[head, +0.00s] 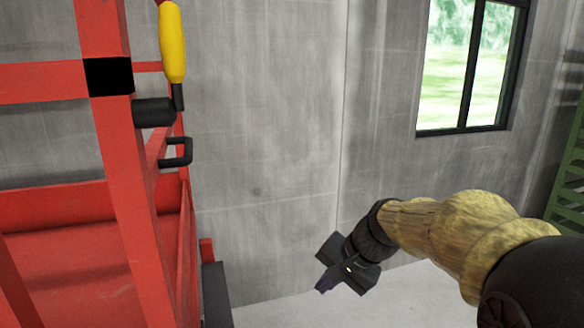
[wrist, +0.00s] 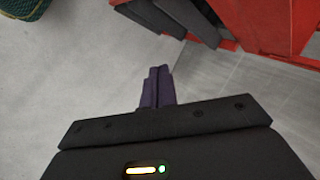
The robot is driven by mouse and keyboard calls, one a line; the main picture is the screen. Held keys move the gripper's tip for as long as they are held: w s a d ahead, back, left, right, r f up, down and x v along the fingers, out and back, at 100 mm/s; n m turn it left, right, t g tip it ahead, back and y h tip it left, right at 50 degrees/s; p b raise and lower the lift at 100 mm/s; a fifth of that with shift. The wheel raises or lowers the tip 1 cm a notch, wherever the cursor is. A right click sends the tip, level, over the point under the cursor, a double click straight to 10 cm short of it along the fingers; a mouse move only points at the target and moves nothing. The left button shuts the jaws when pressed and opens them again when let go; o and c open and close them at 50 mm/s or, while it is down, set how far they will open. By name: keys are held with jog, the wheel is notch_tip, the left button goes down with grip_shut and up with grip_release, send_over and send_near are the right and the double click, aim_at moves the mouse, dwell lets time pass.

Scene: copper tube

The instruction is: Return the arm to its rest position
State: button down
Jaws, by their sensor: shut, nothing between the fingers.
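My gripper (head: 322,287) is in the lower middle of the head view, at the end of my arm, which reaches in from the lower right in a tan cover. In the wrist view, its two dark purple fingers (wrist: 158,84) are pressed together with nothing between them. The gripper hangs in free air in front of the grey wall and above the pale floor, apart from the red frame to its left. No copper tube shows in either view.
A red metal frame (head: 130,190) with a yellow-handled tool (head: 172,45) fills the left. A grey wall (head: 270,150) with a window (head: 465,65) stands behind. Green shelving (head: 570,190) is at the right edge. The pale floor (wrist: 70,90) below is largely clear.

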jog(key=s+d+f+n+h, duration=0.2)
jog(key=s+d+f+n, duration=0.1)
jog(key=s+f, duration=0.3)
jog(key=s+d+f+n+h, duration=0.2)
jog(key=s+d+f+h, duration=0.1)
jog(key=s+d+f, duration=0.2)
notch_tip(320, 180, down, 5)
jog(key=shift+s+d+r+n+g+b, duration=0.15)
jog(key=shift+s+n+g+b, duration=0.25)
jog(key=shift+s, duration=0.7)
